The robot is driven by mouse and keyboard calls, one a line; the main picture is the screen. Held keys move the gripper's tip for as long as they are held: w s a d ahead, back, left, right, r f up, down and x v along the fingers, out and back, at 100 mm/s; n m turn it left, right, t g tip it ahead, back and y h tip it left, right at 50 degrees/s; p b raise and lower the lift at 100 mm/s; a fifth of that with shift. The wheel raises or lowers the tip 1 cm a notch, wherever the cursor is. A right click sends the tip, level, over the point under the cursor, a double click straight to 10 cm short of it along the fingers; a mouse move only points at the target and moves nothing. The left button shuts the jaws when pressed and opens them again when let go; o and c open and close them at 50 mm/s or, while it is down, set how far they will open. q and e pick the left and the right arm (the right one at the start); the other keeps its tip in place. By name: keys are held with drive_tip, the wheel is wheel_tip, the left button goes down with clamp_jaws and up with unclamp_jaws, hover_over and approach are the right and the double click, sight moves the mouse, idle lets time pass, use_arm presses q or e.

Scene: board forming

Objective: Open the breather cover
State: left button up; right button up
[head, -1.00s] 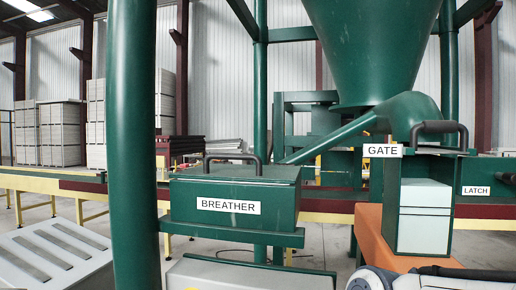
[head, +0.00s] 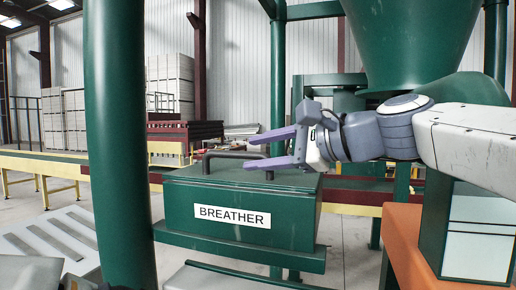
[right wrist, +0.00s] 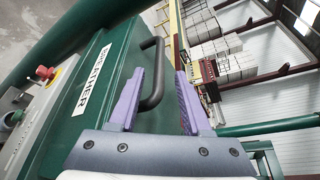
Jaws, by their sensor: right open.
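The breather box (head: 285,222) is green with a white BREATHER label. Its lid (head: 300,184) lies flat and closed on top. A black bar handle (head: 212,156) stands up from the lid. My right gripper (head: 247,150) comes in from the right just above the lid, its purple fingers apart and pointing left at the handle. In the right wrist view, the handle (right wrist: 158,75) appears between the two open fingers, not clamped. I cannot tell how deep it sits between them. My left gripper is not in view.
A thick green post (head: 118,150) stands just left of the box. The green hopper (head: 415,45) and an orange block (head: 408,255) are at the right. A red button (right wrist: 45,73) shows on a grey panel in the right wrist view. A conveyor runs behind.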

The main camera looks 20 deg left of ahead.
sight(249, 154)
drive_tip(key=p+x, duration=0.1)
drive_tip(key=x, duration=0.4)
drive_tip(key=shift+s, duration=0.1)
clamp_jaws()
idle(1.3)
